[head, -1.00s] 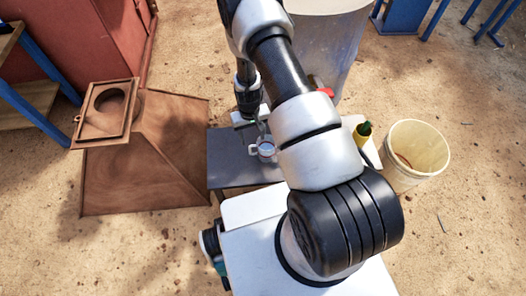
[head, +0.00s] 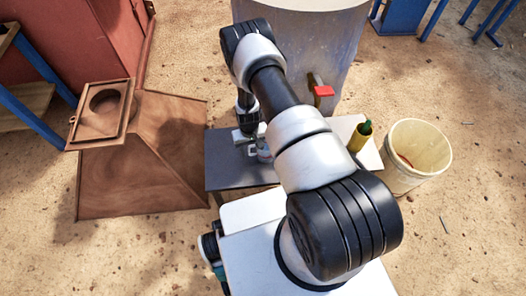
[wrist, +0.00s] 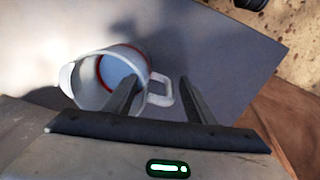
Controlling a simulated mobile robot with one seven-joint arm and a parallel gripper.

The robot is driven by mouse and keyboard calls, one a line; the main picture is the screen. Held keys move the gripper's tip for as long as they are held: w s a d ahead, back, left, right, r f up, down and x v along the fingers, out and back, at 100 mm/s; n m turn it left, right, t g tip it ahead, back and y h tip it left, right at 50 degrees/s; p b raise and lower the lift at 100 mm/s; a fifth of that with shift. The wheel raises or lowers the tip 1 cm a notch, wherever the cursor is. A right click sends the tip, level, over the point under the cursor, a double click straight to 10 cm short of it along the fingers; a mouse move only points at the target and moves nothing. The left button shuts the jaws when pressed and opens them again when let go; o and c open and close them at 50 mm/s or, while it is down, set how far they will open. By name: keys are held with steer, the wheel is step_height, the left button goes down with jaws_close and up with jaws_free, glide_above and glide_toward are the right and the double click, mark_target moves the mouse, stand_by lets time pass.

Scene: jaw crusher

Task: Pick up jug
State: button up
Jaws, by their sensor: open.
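The jug (wrist: 112,66) is white with a red ring inside its mouth, and it stands on a grey table. In the wrist view its mouth faces me and its handle (wrist: 160,97) points right. My gripper (wrist: 158,80) is open. Its left finger overlaps the jug's mouth and its right finger is beyond the handle, so the handle shows between them. I cannot tell whether either finger touches the jug. In the head view the jug (head: 264,151) is partly hidden by my arm, beside my gripper (head: 250,142).
The grey table (head: 232,175) has clear space to the left of the jug. A yellow container with a green thing (head: 358,138) stands at its right end. A cream bucket (head: 418,150) is on the ground to the right. A large metal drum (head: 335,50) with a red-handled tap stands behind.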

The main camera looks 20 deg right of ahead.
jaws_close()
steer(key=shift+r, duration=0.15)
